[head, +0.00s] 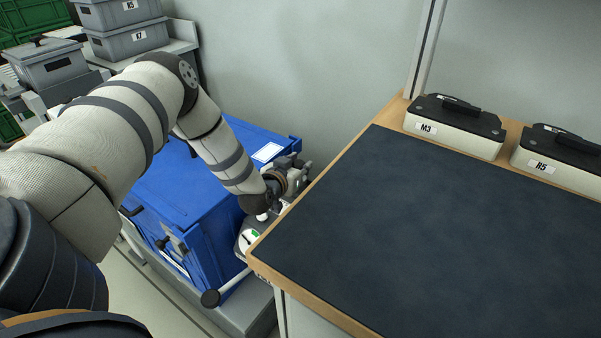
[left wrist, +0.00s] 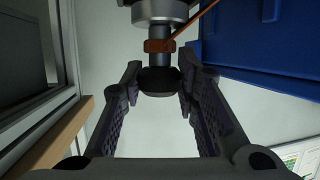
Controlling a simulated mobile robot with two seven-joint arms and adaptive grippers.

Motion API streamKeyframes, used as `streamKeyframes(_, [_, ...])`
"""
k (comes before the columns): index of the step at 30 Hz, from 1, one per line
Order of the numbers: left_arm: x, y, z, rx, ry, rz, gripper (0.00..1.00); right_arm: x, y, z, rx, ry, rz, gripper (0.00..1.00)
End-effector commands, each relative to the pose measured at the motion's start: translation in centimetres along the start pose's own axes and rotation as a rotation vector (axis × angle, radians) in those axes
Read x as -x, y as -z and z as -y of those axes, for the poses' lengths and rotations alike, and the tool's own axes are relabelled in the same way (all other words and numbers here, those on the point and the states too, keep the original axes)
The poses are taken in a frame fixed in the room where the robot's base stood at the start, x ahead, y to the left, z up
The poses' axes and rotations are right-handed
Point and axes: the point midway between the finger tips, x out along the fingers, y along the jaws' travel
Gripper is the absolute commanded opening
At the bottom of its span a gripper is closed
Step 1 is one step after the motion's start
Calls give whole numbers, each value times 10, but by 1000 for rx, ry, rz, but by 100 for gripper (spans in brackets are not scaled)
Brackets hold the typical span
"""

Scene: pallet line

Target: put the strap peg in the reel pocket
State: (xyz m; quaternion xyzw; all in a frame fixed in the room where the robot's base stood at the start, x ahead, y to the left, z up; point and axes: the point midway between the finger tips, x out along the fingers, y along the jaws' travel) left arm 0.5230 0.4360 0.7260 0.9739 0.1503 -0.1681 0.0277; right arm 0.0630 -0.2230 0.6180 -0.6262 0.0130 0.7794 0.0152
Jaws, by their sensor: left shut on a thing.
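My left gripper (head: 284,200) is low in the gap between the blue bin and the bench; its fingers are hard to make out in the head view. In the left wrist view the fingers (left wrist: 160,82) are shut on a dark, round-ended piece (left wrist: 160,84), which looks like the strap peg. An orange-brown band sits around its stem, and a thin orange strap (left wrist: 196,23) runs up to the right. A grey metal cylinder (left wrist: 160,10) is above it. I cannot make out the reel pocket. My right gripper is not in view.
The blue bin (head: 165,205) stands left of the gripper. The bench's dark mat (head: 420,225) is clear. Cases M3 (head: 455,145) and R5 (head: 545,168) stand along its back. A pale device with a green mark (head: 246,238) sits low beside the bench edge.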

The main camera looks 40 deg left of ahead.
Motion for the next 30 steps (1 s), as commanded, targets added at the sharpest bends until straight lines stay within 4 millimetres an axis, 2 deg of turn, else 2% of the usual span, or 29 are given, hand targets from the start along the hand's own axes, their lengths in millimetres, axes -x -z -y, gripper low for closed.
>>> streamKeyframes(1, [-4, -23, 3, -6, 4, 19, 0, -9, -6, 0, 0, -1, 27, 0])
streamKeyframes(2, [-5, -28, 3, -6, 4, 18, 0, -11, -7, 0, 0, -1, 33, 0])
streamKeyframes(9, [-6, -23, 2, -1, 2, 6, 0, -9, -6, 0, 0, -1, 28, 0])
streamKeyframes(14, [-8, -28, 2, -2, 3, 8, 0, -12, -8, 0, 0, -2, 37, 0])
streamKeyframes(15, [-7, -28, 2, -2, 3, 8, 37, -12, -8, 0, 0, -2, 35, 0])
streamKeyframes(17, [-7, -27, 2, -2, 2, 8, 48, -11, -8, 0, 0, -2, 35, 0])
streamKeyframes(25, [-7, -26, 3, -2, 3, 7, 48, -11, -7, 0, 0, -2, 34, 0])
streamKeyframes(27, [-5, -21, 2, 0, 2, 4, 48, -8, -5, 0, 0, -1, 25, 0])
streamKeyframes(30, [9, -18, 2, 1, 0, 3, 48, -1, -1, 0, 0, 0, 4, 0])
